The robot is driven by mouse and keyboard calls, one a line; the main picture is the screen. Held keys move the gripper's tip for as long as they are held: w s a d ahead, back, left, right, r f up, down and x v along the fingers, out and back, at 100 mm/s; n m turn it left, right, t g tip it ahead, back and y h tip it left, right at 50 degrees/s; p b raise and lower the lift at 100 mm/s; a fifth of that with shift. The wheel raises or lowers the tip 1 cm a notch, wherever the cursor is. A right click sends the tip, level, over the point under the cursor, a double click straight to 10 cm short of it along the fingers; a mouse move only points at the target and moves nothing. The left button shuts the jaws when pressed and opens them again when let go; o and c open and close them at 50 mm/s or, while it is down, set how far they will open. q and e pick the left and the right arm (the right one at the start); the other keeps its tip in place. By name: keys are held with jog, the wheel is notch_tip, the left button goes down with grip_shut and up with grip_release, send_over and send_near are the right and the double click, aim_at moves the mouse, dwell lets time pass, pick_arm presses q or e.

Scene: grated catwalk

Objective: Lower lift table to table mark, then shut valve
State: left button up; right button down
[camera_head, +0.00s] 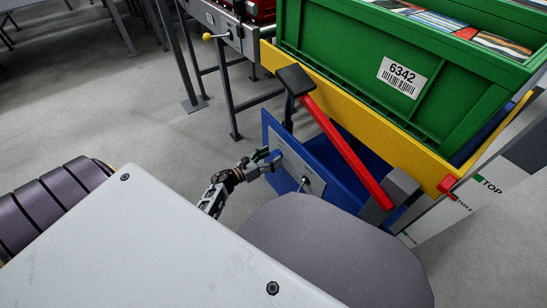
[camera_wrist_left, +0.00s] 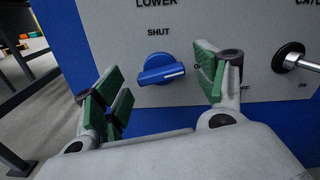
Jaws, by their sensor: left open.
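The lift table's yellow frame (camera_head: 388,140) carries a green crate and has a red pointer (camera_head: 447,184). The pointer appears close to the TABLE mark on the white scale (camera_head: 437,225), below TOP; the angle leaves exact alignment uncertain. The valve is a blue knob (camera_wrist_left: 161,69) under the words LOWER and SHUT. Its white line points right, away from SHUT. My left gripper (camera_head: 265,161) is at the blue control panel (camera_head: 341,181). In the left wrist view its open green-padded fingers (camera_wrist_left: 163,84) stand either side of the knob; contact is not clear. My right gripper is out of view.
A red lever (camera_head: 345,150) slants above the panel. The green crate (camera_head: 330,55) is labelled 6342. A roller conveyor (camera_head: 232,32) stands behind left. Grey floor is open at left.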

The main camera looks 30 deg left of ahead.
pick_arm(q)
jog(key=shift+x, duration=0.75)
jog(key=shift+c, duration=0.3)
jog(key=c, duration=1)
